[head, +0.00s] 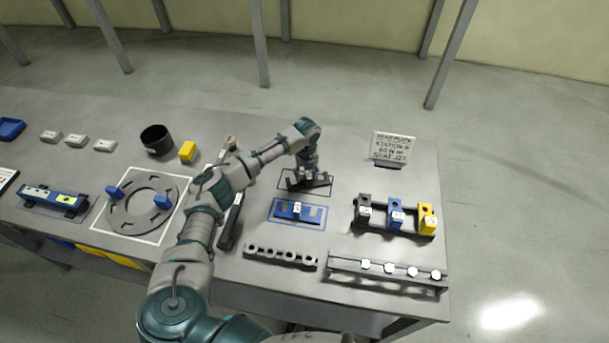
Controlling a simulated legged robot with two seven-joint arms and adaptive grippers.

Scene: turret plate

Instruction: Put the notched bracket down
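The notched bracket (320,183) is a dark piece at the fingertips of my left gripper (307,178) in the head view. It is over the black outlined area on the grey table, its long side askew to that outline. My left gripper points down and appears shut on the bracket; the fingers are small and partly hide it. I cannot tell whether the bracket touches the table. My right gripper is not in view.
A rack with black, blue and yellow blocks (396,217) stands to the right, with a sign (393,148) behind it. A holed grey bar (281,257) and a rail with white knobs (390,270) lie in front. A ring plate (143,201) lies left of my arm.

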